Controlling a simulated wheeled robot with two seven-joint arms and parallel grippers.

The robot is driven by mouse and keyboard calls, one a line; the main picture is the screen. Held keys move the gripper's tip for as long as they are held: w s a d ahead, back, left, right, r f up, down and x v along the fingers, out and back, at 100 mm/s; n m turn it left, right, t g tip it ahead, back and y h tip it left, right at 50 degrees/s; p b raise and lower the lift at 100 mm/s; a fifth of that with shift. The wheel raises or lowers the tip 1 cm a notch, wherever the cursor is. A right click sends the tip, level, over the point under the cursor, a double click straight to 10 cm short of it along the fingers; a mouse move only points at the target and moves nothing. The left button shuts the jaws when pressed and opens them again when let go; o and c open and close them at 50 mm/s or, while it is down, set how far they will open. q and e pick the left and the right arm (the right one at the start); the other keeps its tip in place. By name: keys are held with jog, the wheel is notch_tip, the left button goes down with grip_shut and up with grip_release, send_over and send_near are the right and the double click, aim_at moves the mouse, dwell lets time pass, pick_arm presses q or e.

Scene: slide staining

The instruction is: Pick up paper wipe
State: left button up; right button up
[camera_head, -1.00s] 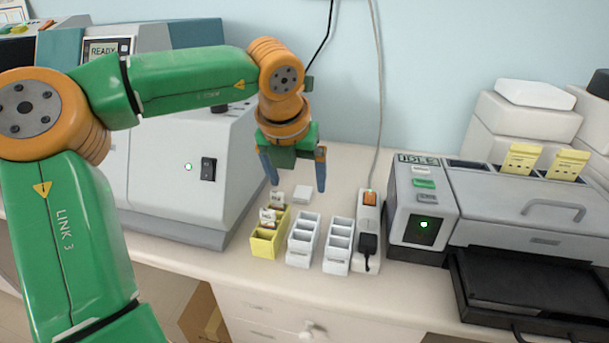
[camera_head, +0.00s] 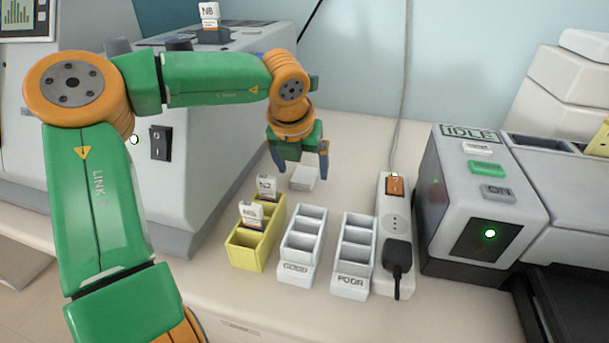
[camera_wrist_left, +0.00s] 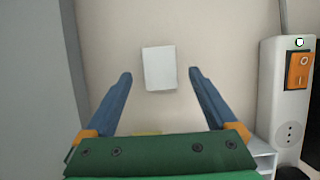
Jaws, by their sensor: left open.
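The paper wipe (camera_head: 303,178) is a small white rectangular pad lying flat on the bench, behind the slide racks. It also shows in the left wrist view (camera_wrist_left: 159,68), slightly ahead of the fingertips and between their lines. My left gripper (camera_head: 301,172) is open and empty, pointing down above the bench close to the wipe. In the left wrist view its two blue fingers (camera_wrist_left: 160,76) stand wide apart, and neither touches the wipe. My right gripper is not in view.
A yellow rack (camera_head: 243,252) with labelled slides, a white GOOD rack (camera_head: 295,270) and a white POOR rack (camera_head: 350,284) stand in front of the wipe. A power strip (camera_head: 385,215) lies to their right. Machines flank the area: a grey one (camera_head: 195,130) left, an IDLE one (camera_head: 455,210) right.

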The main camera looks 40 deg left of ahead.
pick_arm(q)
jog(key=shift+x, duration=1)
jog(key=shift+r, duration=0.1)
grip_shut()
jog(key=shift+r, duration=0.1)
notch_tip(320, 180, up, 2)
jog(key=shift+w+r, duration=0.1)
jog(key=shift+r, duration=0.1)
jog(key=s+d+r+b, duration=0.2)
jog(key=s+d+r, duration=0.7)
jog(key=s+r, duration=0.1)
jog(key=shift+s+r, duration=0.2)
jog(key=shift+s, duration=0.15)
